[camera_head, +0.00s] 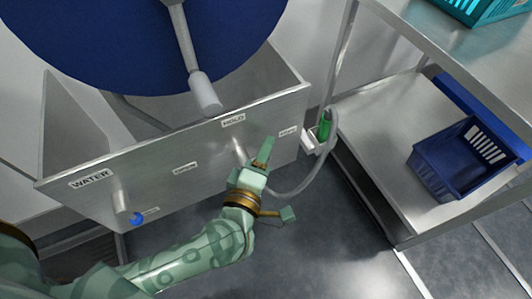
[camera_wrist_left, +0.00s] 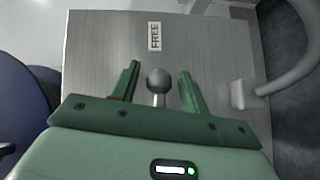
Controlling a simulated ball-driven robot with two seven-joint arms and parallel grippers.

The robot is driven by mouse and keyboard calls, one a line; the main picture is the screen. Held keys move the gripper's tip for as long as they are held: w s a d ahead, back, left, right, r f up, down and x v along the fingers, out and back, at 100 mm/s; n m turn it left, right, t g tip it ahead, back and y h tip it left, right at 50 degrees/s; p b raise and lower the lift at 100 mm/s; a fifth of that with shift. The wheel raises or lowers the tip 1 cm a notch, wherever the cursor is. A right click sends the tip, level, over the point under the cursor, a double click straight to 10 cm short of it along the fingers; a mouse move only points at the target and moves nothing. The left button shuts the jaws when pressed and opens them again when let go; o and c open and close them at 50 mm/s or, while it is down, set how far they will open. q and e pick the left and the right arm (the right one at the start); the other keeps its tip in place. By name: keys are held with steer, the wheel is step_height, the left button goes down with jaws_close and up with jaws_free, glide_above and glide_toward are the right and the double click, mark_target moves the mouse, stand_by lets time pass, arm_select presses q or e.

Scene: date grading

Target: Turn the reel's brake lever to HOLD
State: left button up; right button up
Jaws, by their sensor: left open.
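The brake lever shows in the left wrist view as a grey round knob (camera_wrist_left: 158,80) on a short stem. It appears between the fingers of my open left gripper (camera_wrist_left: 160,70), with a gap on both sides. A FREE label (camera_wrist_left: 154,36) is on the metal panel above the knob in that view. In the head view, my left gripper (camera_head: 276,178) is at the panel's lower right and hides part of the lever. A HOLD label (camera_head: 233,120) is above a short metal hub (camera_head: 239,150). The large blue reel (camera_head: 140,35) is at the top. My right gripper is not in view.
A grey hose (camera_head: 300,183) curves close to my left gripper's right side. A steel shelf rack (camera_head: 375,150) at right holds a blue crate (camera_head: 440,178) below and a teal crate (camera_head: 470,12) above. A WATER label (camera_head: 90,178) and a blue-tipped tap (camera_head: 122,203) are at the panel's left.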

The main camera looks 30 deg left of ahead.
arm_select(q)
steer(key=shift+c, duration=0.4)
steer(key=c, duration=0.9)
